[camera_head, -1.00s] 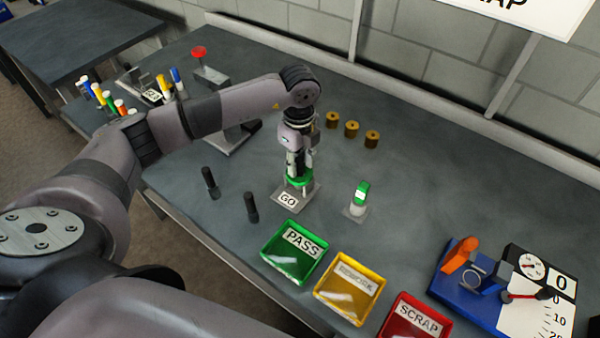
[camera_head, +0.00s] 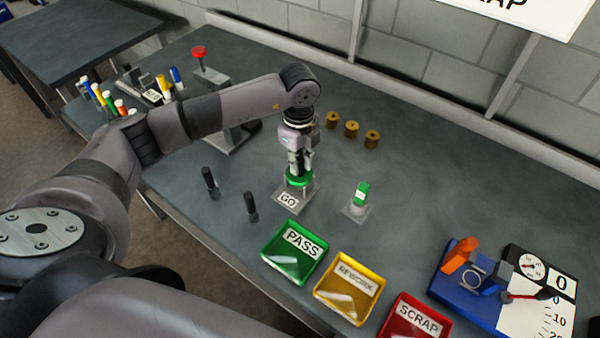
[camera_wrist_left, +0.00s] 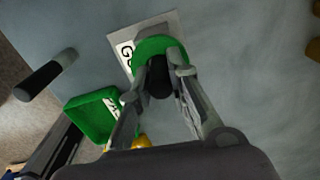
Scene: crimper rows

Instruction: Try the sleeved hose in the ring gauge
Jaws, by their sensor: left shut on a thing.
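The ring gauge is a green ring (camera_head: 299,180) on a grey plate marked GO (camera_head: 289,199), near the middle of the table. My left gripper (camera_head: 299,170) is above the ring, pointing down. In the left wrist view its fingers are shut on a dark hose (camera_wrist_left: 160,80), which stands upright at the green ring (camera_wrist_left: 152,46). I cannot tell how deep the hose sits in the ring, and its sleeve is hidden. Two more dark hoses (camera_head: 209,180) (camera_head: 251,205) stand upright to the left. My right gripper is not in view.
A green PASS tray (camera_head: 277,267), a yellow REWORK tray (camera_head: 341,308) and a red SCRAP tray (camera_head: 386,330) line the front. A green-topped gauge (camera_head: 361,193) stands to the right. Several brass pieces (camera_head: 352,129) sit behind. A blue dial fixture (camera_head: 444,286) is at the far right.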

